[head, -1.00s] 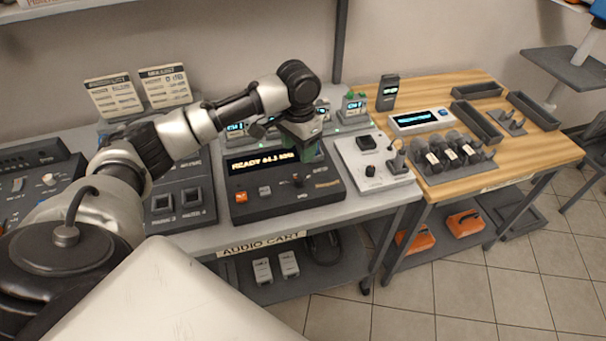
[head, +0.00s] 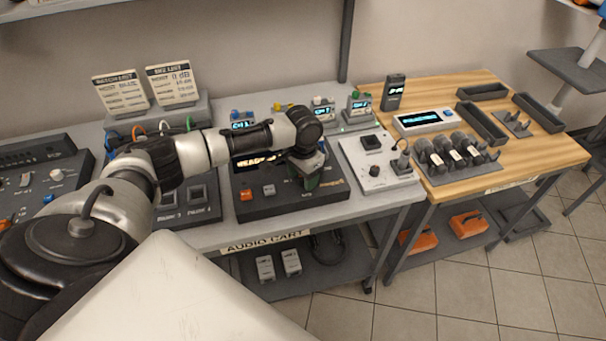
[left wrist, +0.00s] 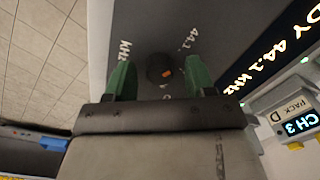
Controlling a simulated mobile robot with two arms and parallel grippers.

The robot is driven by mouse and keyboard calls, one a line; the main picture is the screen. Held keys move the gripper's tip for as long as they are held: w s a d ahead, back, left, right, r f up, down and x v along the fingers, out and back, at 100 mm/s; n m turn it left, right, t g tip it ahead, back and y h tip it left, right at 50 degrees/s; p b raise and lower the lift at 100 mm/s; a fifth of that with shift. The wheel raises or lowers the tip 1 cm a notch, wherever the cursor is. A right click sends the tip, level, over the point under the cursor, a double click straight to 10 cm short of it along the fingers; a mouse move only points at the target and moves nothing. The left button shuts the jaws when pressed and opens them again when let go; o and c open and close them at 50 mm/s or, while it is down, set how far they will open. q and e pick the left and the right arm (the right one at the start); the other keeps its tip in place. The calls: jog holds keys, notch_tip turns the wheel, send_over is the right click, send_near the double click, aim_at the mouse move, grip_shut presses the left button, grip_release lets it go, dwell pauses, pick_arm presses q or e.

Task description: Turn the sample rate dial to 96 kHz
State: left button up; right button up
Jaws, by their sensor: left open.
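The display (left wrist: 275,50) reads "...DY 44.1 kHz". In the head view my left gripper (head: 307,183) is over the right part of the dark console (head: 262,207) and hides the dial. My right gripper is not in view.
The console has an orange button (head: 245,193). A light grey panel (head: 375,172) stands close on its right. Several small channel units stand behind, including the CH 3 pack (left wrist: 296,122). Beyond is a wooden table (head: 550,155) with microphones and trays.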

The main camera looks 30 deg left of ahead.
pick_arm(q)
jog(key=c, duration=0.9)
jog(key=shift+c, duration=0.2)
